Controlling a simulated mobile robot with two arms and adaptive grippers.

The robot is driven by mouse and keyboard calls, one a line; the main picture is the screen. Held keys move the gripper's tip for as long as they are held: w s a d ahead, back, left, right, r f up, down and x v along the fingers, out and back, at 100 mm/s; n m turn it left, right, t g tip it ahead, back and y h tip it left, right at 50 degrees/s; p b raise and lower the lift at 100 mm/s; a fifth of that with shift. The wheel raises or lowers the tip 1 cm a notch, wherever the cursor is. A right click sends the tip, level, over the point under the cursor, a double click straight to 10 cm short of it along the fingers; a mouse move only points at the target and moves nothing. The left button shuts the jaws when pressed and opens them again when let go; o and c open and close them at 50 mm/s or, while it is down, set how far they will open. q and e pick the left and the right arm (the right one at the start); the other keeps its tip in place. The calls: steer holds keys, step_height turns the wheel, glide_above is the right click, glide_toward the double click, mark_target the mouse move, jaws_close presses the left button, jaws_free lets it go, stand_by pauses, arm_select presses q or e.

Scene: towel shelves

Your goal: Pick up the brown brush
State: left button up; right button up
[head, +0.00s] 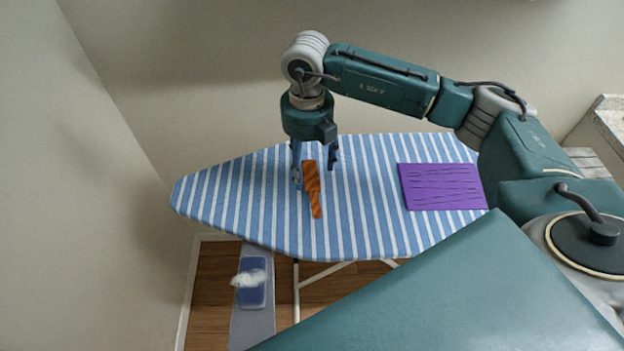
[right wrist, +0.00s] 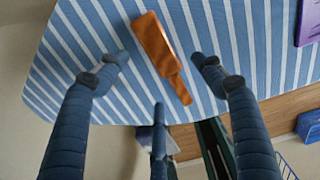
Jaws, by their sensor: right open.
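The brown brush (head: 312,188) lies on the blue and white striped ironing board (head: 250,200), left of the board's middle. In the right wrist view the brush (right wrist: 157,48) lies between the spread fingers, its wide end away from the wrist. My right gripper (head: 314,176) is open and points down over the brush. In the right wrist view the open right gripper (right wrist: 163,68) has nothing between its fingers that it visibly touches. I cannot tell the exact height above the board. My left gripper is not in view.
A wall stands close on the left.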

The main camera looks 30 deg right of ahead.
mark_target(308, 180)
steer(key=shift+f+p, duration=0.4)
steer(key=f, duration=0.1)
steer(key=f+p, duration=0.1)
steer(key=f, duration=0.1)
steer(key=shift+w+f+p, duration=0.25)
steer(key=shift+f+p, duration=0.1)
steer(key=shift+f, duration=0.35)
steer(key=shift+c, duration=0.5)
steer(key=c, duration=1.2)
